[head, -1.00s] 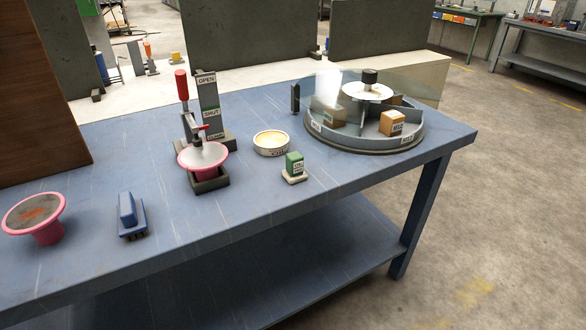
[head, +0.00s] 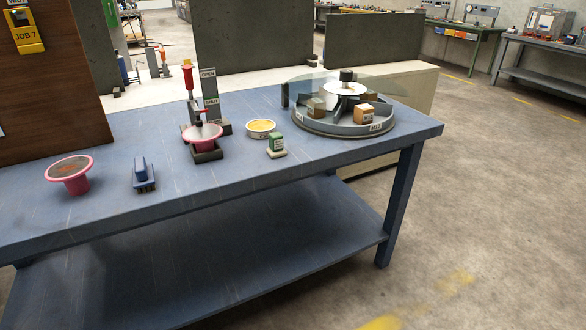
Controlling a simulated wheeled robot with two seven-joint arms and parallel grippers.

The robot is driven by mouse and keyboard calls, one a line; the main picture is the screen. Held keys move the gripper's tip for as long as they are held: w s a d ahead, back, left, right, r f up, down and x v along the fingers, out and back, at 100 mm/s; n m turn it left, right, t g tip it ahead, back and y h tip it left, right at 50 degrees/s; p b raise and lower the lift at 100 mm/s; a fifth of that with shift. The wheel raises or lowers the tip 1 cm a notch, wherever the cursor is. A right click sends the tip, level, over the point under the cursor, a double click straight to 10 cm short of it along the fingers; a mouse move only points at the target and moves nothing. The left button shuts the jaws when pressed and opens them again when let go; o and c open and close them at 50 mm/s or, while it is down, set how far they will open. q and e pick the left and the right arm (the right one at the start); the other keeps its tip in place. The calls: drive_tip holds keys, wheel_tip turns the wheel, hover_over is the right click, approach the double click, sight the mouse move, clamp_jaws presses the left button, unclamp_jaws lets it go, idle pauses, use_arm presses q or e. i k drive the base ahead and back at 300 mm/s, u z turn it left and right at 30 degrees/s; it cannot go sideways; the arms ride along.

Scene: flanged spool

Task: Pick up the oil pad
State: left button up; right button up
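A small green-handled block with a pale base and a white label (head: 277,146) stands upright near the table's front edge. It looks like the oil pad, but its label is too small to read. A round white tin with yellowish contents (head: 261,129) sits just behind and left of it, apart from it. Neither of my grippers is in view.
A pink flanged spool (head: 203,142) sits in a dark clamp fixture with a red handle. Another pink spool (head: 69,174) and a blue brush-like block (head: 144,174) stand left on the blue table (head: 300,172). A round divided carousel (head: 343,132) with blocks stands right.

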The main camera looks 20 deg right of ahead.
sight(276, 149)
drive_tip(key=u, duration=0.3)
drive_tip(key=k, duration=0.35)
drive_tip(key=z, duration=1.25)
drive_tip(key=i, duration=0.85)
drive_tip(key=u, duration=0.05)
